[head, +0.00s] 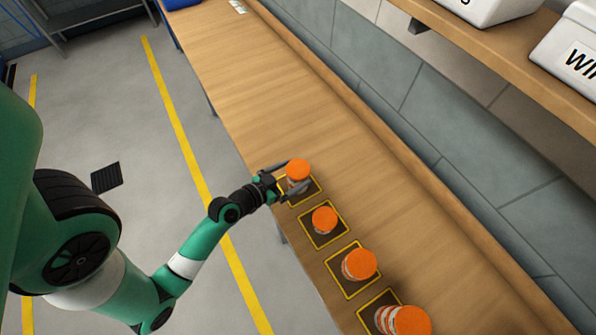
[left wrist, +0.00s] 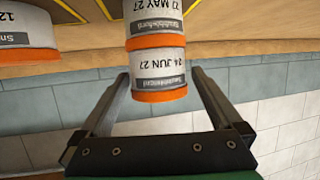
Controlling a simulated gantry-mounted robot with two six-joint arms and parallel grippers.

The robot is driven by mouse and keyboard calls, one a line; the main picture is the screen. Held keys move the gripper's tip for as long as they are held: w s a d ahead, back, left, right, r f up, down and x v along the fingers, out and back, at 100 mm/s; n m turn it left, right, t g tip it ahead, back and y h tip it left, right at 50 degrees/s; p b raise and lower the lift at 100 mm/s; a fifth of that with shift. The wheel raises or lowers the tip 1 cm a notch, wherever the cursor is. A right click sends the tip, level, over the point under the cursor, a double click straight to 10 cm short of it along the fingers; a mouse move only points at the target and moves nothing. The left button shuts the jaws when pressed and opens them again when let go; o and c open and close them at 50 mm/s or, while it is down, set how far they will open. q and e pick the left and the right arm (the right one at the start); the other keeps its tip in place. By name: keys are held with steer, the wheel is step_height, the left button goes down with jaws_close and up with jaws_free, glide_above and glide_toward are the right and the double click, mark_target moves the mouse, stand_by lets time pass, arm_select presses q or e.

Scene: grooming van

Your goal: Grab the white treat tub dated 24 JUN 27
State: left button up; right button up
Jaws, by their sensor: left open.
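The white tub dated 24 JUN 27 (left wrist: 160,80), with an orange lid, sits on top of another white tub whose label reads MAY 27 (left wrist: 153,15). The left wrist view shows them upside down. In the head view the orange-lidded top tub (head: 298,169) stands over the farthest yellow-edged pad. My left gripper (head: 299,176) is open, with one finger on each side of the upper tub. In the left wrist view gaps show between the fingers (left wrist: 160,73) and the tub. My right gripper is not in view.
More orange-lidded tubs stand on yellow-edged pads nearer along the bench: one (head: 324,219), another (head: 359,264) and a nearest stack (head: 404,320). The bench (head: 240,80) beyond is mostly clear. A shelf (head: 520,65) with white bins overhangs at right.

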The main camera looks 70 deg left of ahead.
mark_target(304, 165)
arm_select(q)
steer(key=x, duration=0.5)
steer(key=shift+w, duration=0.15)
steer(key=shift+d+r, duration=0.1)
steer(key=c, duration=1.2)
steer(key=shift+o, duration=0.2)
steer(key=shift+r, duration=0.1)
steer(key=shift+r, duration=0.2)
steer(key=r+p, duration=0.1)
steer(key=r, duration=0.1)
steer(key=r+p, duration=0.1)
steer(key=r, duration=0.1)
steer(key=shift+s+d, duration=0.2)
steer(key=shift+s, duration=0.2)
steer(key=s+r, duration=0.1)
steer(key=s+d+r+p, duration=0.1)
steer(key=r, duration=0.1)
steer(key=s+d+r+p, duration=0.1)
steer(key=shift+s+d+r, duration=0.15)
steer(key=shift+s+r, duration=0.05)
steer(key=shift+r, duration=0.15)
steer(key=d+v, duration=0.1)
steer(key=v, duration=0.8)
steer(key=shift+d+r, duration=0.2)
steer(key=shift+d, duration=0.15)
